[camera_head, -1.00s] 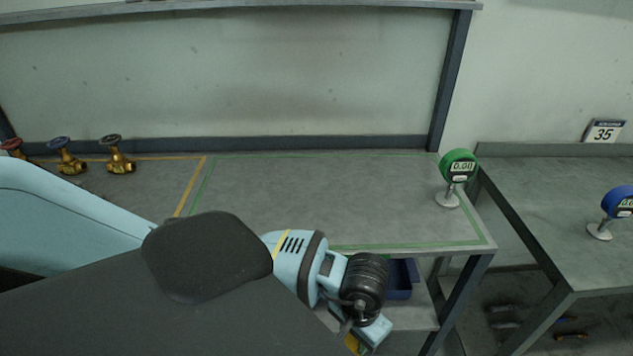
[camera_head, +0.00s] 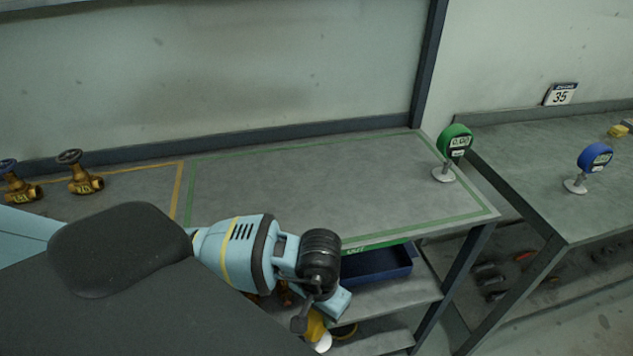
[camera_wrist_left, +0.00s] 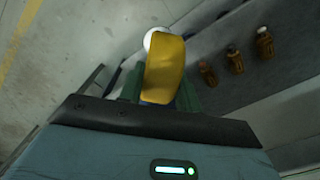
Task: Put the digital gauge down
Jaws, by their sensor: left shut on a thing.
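My left gripper (camera_wrist_left: 160,88) is shut on a yellow digital gauge (camera_wrist_left: 166,66), which has a round white base (camera_wrist_left: 152,40). In the head view, the yellow gauge (camera_head: 316,325) hangs below my left wrist, in front of the workbench's front edge and near the lower shelf. Its display is not visible, and my wrist hides part of it. My right gripper is not in view.
A green gauge (camera_head: 454,140) stands upright at the bench's right end, inside a green-outlined area (camera_head: 300,190) that is otherwise clear. A blue gauge (camera_head: 594,158) stands on the right table. Brass valves (camera_head: 84,182) stand left. A blue bin (camera_head: 376,264) is on the shelf below.

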